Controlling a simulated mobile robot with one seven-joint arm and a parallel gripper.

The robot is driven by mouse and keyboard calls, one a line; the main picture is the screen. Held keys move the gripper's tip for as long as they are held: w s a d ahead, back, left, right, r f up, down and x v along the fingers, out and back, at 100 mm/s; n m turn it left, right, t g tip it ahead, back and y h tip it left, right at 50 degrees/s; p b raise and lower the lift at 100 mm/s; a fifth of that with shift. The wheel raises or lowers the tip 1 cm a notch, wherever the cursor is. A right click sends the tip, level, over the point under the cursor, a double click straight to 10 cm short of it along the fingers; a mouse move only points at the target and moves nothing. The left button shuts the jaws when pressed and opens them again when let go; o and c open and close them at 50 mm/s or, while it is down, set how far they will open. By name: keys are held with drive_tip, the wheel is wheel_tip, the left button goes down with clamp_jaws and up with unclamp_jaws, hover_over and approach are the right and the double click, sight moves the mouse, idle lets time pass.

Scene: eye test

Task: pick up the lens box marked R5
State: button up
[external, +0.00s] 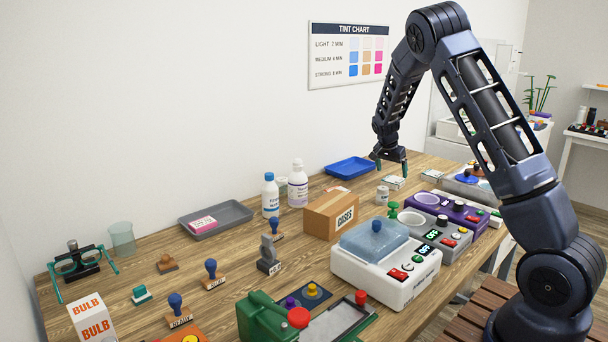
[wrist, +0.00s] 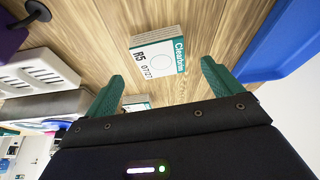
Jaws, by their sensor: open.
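The lens box marked R5 (wrist: 157,52) lies flat on the wooden table in the wrist view, white and teal with "Clearbran"-like lettering, partly hard to read. It appears to be the small white box (external: 394,183) below my gripper in the external view, where its marking is too small to read. My gripper (external: 391,164) is open and empty above the table, apart from the box. In the wrist view its teal fingers (wrist: 160,82) are spread, with the R5 box beyond and between them. A second similar box (wrist: 137,102) is partly hidden behind the gripper; its marking is unreadable.
A blue tray (external: 350,168) lies left of my gripper. Another small white box (external: 432,175) lies to the right. A cardboard box (external: 330,215) stands in front. Bare wood surrounds the R5 box.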

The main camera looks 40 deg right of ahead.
sight(392, 180)
drive_tip(key=x, duration=0.5)
drive_tip(key=shift+a+f, duration=0.15)
drive_tip(key=shift+a, duration=0.15)
drive_tip(key=c, duration=1.1)
